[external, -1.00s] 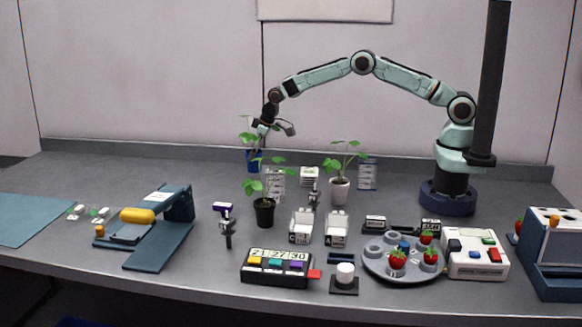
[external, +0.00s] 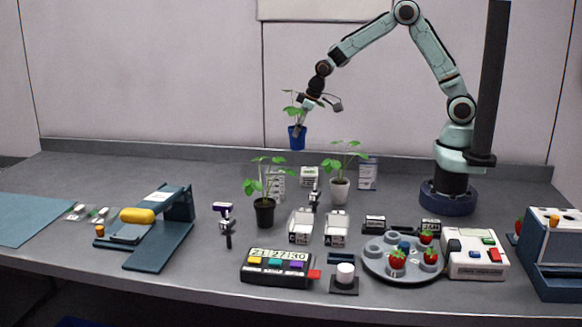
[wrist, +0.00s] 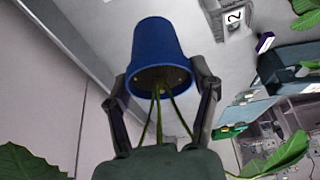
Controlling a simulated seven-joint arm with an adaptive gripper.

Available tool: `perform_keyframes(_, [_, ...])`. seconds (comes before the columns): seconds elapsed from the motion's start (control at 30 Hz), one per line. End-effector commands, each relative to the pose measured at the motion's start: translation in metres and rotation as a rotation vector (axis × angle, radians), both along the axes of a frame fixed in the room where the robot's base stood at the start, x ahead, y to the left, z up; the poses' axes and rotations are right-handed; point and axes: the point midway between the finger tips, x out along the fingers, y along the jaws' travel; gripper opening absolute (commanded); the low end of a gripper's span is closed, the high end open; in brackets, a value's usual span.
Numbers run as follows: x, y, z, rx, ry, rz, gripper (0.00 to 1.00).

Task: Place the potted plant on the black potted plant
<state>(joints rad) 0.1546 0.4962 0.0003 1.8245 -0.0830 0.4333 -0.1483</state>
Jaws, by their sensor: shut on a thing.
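A potted plant in a blue pot (external: 297,138) hangs in the air near the back wall, held by my gripper (external: 318,103). In the wrist view the blue pot (wrist: 157,58) sits between the two fingers of my gripper (wrist: 160,98), with its stems and leaves towards the camera. The black potted plant (external: 264,212) stands upright on the table, below and left of the held plant in the external view. A third plant in a white pot (external: 340,190) stands to the right of the black one.
White racks (external: 301,227) stand between and in front of the plants. A grey round tray (external: 375,268) with strawberries, a button box (external: 275,268) and a blue stand with a yellow object (external: 138,215) are nearer the front. The back left of the table is clear.

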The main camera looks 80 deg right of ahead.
Motion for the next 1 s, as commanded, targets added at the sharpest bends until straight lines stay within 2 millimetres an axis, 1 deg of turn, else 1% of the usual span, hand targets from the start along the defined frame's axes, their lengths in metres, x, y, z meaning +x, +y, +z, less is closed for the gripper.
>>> perform_keyframes(0.07, [-0.008,0.000,-0.002,0.000,0.000,-0.021,0.21])
perform_keyframes(0.1, [-0.012,0.005,-0.001,0.000,-0.001,-0.027,0.21])
perform_keyframes(0.17, [-0.019,0.015,0.003,0.000,-0.003,-0.025,0.21])
perform_keyframes(0.23, [-0.025,0.032,0.009,0.000,-0.004,-0.010,0.21])
perform_keyframes(0.37, [-0.039,0.071,0.024,0.000,-0.005,0.050,0.21])
perform_keyframes(0.5, [-0.060,0.125,0.046,0.002,-0.007,0.164,0.21])
perform_keyframes(0.6, [-0.072,0.158,0.060,0.001,-0.006,0.251,0.21])
perform_keyframes(0.7, [-0.080,0.180,0.070,0.001,-0.005,0.310,0.21])
perform_keyframes(0.8, [-0.082,0.193,0.074,0.000,-0.002,0.341,0.21])
perform_keyframes(0.87, [-0.077,0.198,0.071,0.000,0.000,0.350,0.21])
perform_keyframes(0.97, [-0.058,0.207,0.060,0.000,0.001,0.352,0.21])
perform_keyframes(1.0, [-0.047,0.210,0.055,0.001,0.001,0.351,0.21])
